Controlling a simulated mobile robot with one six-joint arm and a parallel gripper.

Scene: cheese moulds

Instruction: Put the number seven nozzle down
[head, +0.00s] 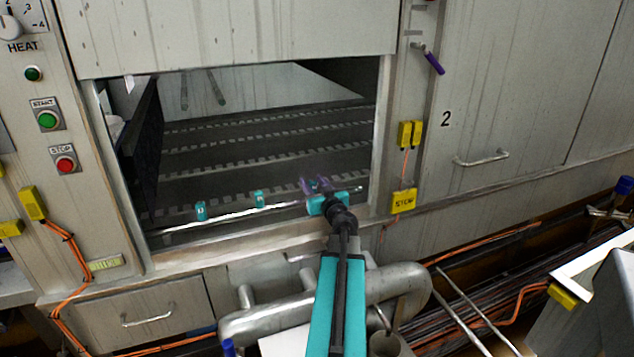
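My gripper (316,184) is at the opening's front edge, toward the right, with its dark purple fingers pointing inward over the dark belt. A small teal patch shows at the fingers. I cannot tell whether it is a held nozzle or part of my gripper, nor how far the fingers are closed. Two small teal pieces that may be nozzles stand on the front ledge to the left: a left piece (201,211) with a pale mark and a right piece (259,199). Their numbers are too small to read. I cannot identify the number seven nozzle.
The dark slatted belt (250,148) looks bare behind the ledge (225,222). The opening has a metal side wall on the right and a raised panel above. A thick pipe (270,318) runs below. Yellow boxes (404,200) and orange cables are to the right.

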